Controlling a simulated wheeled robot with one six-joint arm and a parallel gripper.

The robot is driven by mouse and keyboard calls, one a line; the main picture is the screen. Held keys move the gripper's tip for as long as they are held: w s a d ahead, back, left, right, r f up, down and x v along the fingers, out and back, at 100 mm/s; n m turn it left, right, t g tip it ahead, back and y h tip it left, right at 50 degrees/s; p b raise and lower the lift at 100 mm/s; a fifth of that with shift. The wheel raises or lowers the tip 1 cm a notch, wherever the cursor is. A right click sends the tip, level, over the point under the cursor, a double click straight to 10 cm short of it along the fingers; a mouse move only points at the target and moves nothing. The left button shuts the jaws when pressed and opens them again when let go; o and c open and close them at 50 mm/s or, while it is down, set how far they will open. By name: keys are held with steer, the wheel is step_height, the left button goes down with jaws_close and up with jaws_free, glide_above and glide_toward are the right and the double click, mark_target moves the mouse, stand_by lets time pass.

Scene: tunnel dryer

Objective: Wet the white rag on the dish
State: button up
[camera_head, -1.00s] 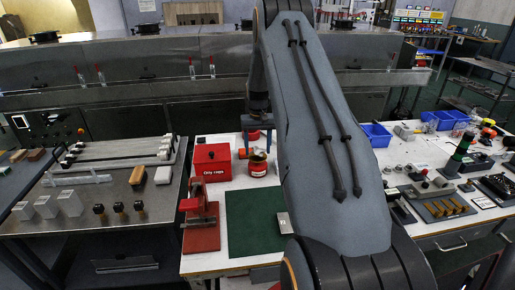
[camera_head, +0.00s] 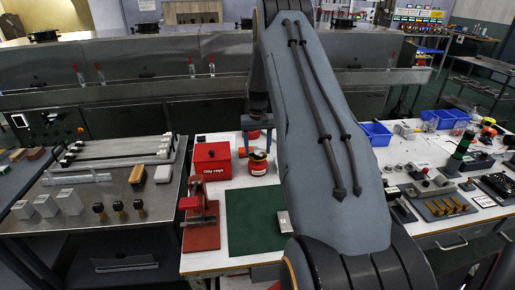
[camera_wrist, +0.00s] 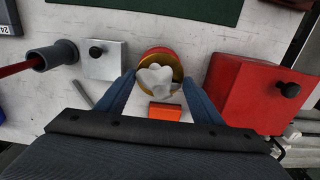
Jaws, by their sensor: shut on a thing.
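The white rag (camera_wrist: 155,78) lies crumpled on the gold dish (camera_wrist: 177,68) on top of a round red can. In the head view the red can (camera_head: 257,169) stands on the white bench, just behind the green mat. My gripper (camera_wrist: 158,77) points down over the can, its two blue fingers on either side of the dish. It appears shut on the dish, with the rag between the fingers. In the head view my gripper (camera_head: 258,148) is small, and the rag cannot be made out clearly.
A red box (camera_head: 212,158) with a black knob stands close left of the can. An orange block (camera_wrist: 165,111) lies beside the can. A red stand (camera_head: 201,226) and the green mat (camera_head: 254,220) are in front. A pale block with a black knob (camera_wrist: 103,60) sits nearby.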

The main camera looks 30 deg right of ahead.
mark_target(257, 149)
steer(key=shift+f+b, duration=0.3)
steer(key=shift+f, duration=0.35)
stand_by(0.4)
steer(key=shift+r, duration=0.15)
stand_by(0.5)
steer(key=shift+r+p, duration=1.15)
steer(key=shift+r, duration=2.3)
steer(key=shift+a, duration=0.1)
